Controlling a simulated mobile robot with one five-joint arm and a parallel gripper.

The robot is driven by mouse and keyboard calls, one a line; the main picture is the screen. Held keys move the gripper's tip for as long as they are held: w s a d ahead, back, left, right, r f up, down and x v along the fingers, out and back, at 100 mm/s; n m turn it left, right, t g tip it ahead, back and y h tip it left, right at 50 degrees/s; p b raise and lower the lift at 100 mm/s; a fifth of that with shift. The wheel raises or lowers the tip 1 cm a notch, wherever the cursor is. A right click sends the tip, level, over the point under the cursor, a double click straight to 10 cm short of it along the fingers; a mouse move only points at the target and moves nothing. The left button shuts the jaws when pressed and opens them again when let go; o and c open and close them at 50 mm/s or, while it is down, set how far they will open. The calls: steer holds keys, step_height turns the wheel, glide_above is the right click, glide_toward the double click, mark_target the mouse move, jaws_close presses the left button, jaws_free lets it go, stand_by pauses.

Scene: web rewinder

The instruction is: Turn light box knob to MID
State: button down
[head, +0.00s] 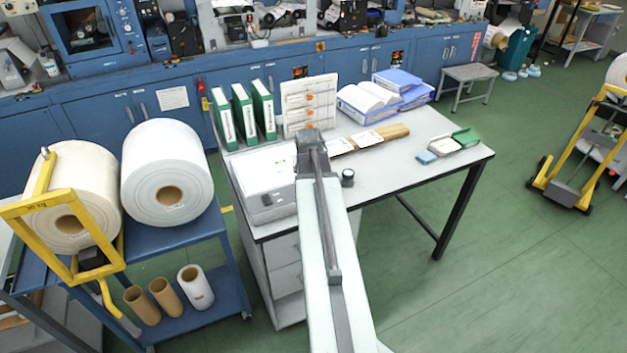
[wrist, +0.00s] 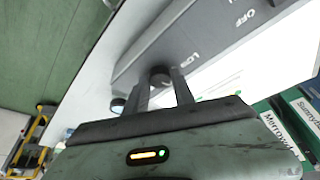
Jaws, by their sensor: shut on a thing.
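The light box (head: 262,190) is a pale box on the left end of the desk. In the wrist view its grey side (wrist: 205,35) carries upside-down lettering, one word reading OFF and another, partly legible, that may be LOW. A small dark round knob (wrist: 159,71) sticks out of that side, beside the lettering. My gripper (wrist: 161,82) is shut on the knob, with one finger on each side of it. In the head view my gripper (head: 312,150) is over the box's right end, and my arm hides the knob. The knob's pointer and setting cannot be made out.
A small black round object (head: 347,177) stands on the desk (head: 390,160) just right of my arm. Green binders (head: 240,114) and a white rack (head: 309,103) stand behind the box. A cart with large rolls (head: 167,172) is at left.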

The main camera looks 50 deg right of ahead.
steer(key=shift+w+m+g, duration=0.1)
steer(key=shift+m+g, duration=0.4)
steer(key=shift+m, duration=0.6)
steer(key=shift+a, duration=0.1)
steer(key=c, duration=1.1)
jaws_free()
steer(key=shift+o, duration=0.2)
steer(key=shift+r, duration=0.1)
steer(key=p+v, duration=0.7)
steer(key=shift+a+r, duration=0.2)
steer(key=shift+r, duration=0.05)
